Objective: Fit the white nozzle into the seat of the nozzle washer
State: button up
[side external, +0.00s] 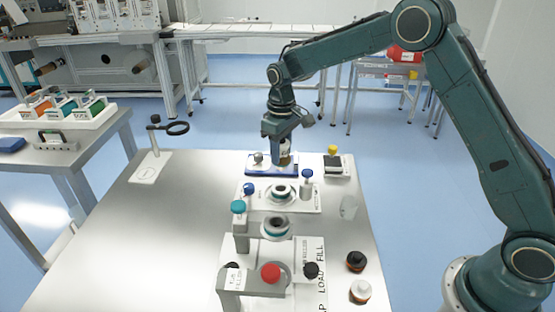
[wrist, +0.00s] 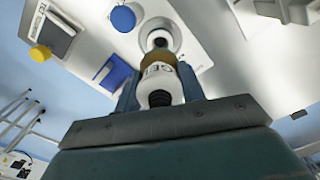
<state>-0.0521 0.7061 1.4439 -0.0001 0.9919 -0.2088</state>
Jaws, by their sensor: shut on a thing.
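I cannot pick out a separate white nozzle with certainty. A round seat with a dark centre (side external: 280,191) stands on a white plate in front of the tray. In the wrist view a pale ring (wrist: 158,24) shows beyond the bottle; the bottle hides part of it. I cannot tell whether they touch.
The blue tray (side external: 262,172) holds a small silver piece (side external: 258,158). A blue knob (side external: 308,174) stands right of the seat, and a black pad (side external: 337,166) with a yellow knob lies behind it. A ring stand (side external: 276,226) and red button (side external: 270,272) are nearer. The table's left is mostly clear.

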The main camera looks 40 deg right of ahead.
aim_at(281, 169)
jog(key=shift+f, duration=0.15)
jog(key=shift+f, duration=2.65)
jog(key=shift+f, duration=1.9)
dwell(1.1)
jog(key=o, duration=1.3)
notch_tip(281, 169, up, 14)
jog(key=shift+f, duration=0.1)
